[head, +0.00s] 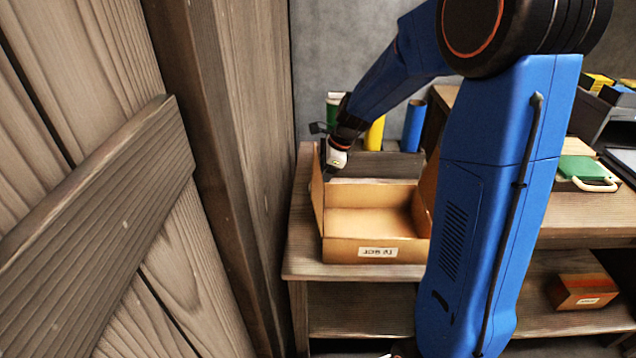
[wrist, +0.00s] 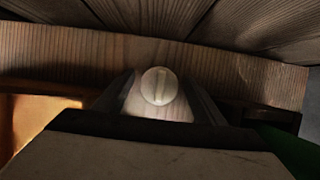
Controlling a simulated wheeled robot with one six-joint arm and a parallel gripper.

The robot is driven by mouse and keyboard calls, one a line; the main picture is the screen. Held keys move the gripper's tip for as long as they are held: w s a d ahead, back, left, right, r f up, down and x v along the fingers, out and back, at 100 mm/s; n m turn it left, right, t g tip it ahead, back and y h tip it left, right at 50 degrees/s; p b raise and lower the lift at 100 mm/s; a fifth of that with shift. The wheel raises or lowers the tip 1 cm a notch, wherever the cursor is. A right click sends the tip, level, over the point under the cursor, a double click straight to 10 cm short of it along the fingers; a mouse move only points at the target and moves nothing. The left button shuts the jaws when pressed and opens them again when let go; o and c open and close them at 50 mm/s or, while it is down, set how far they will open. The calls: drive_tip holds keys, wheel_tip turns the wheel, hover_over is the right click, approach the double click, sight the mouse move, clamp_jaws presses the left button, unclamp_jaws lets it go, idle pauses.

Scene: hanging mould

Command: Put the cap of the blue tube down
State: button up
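A pale round cap (wrist: 158,87) with a bar across its face sits between the fingertips of my gripper (wrist: 160,98) in the wrist view. The fingers appear closed on it. In the head view my gripper (head: 334,162) is above the left side of an open cardboard box (head: 376,250), and a pale piece shows at its tip. The blue tube (head: 414,126) stands upright behind the box, to the right of my gripper. No cap is visible on its top.
A yellow tube (head: 375,134) and a partly hidden green tube (head: 333,113) stand in a dark holder (head: 395,164). A wooden post (head: 215,150) and plank door rise close on the left. The box floor looks empty. A green-lidded item (head: 583,168) lies on the right bench.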

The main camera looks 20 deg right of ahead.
drive_tip(key=shift+r, duration=0.15)
drive_tip(key=v, duration=1.2)
drive_tip(key=s+r+n, duration=0.1)
drive_tip(key=s, duration=0.1)
drive_tip(key=s+n, duration=0.2)
drive_tip(key=s, duration=0.1)
drive_tip(key=s+r+n+h, duration=0.1)
drive_tip(key=s, duration=0.1)
drive_tip(key=shift+s+a+r+n+t, duration=0.1)
drive_tip(key=shift+s+r+n+t, duration=0.2)
drive_tip(key=shift+s+r+n, duration=0.1)
drive_tip(key=s+d+f+n+t+h, duration=0.1)
drive_tip(key=s+n, duration=0.7)
drive_tip(key=s, duration=0.4)
drive_tip(key=s+d+n+t+h, duration=0.1)
drive_tip(key=s+d+n+h, duration=0.1)
drive_tip(key=s+n, duration=0.6)
drive_tip(key=s, duration=0.4)
drive_tip(key=shift+f+n+t, duration=0.4)
